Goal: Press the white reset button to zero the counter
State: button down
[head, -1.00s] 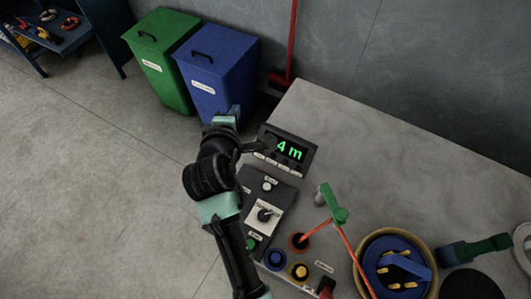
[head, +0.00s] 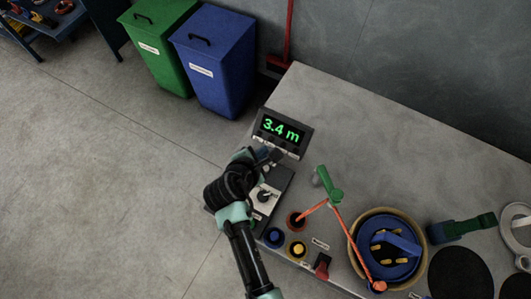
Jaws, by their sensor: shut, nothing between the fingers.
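The counter (head: 281,131) is a dark box with a green lit display reading "3.4 m", at the back left of the bench. A row of small buttons and pale labels runs along its front edge, partly hidden by my gripper. My gripper (head: 276,155) is shut and empty, with its tips at or just over the counter's lower front edge. I cannot tell whether it touches a button. A small whitish knob (head: 266,168) shows just below the gripper on the dark control panel (head: 284,179). I cannot tell which button is the reset.
The panel carries a switch on a white plate (head: 263,197).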

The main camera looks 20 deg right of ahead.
notch_tip(320, 180, down, 6)
jog(key=b, duration=0.6)
jog(key=shift+f+b, duration=0.15)
jog(key=shift+b, duration=0.25)
jog(key=shift+f+b, duration=0.4)
jog(key=shift+f, duration=0.55)
jog(key=shift+f, duration=0.1)
dwell(0.5)
jog(key=shift+f, duration=0.3)
jog(key=shift+f+b, duration=0.35)
jog(key=shift+f, duration=0.2)
dwell(0.6)
jog(key=shift+r, duration=0.1)
jog(key=shift+r+p, duration=0.9)
jog(key=shift+p, duration=0.25)
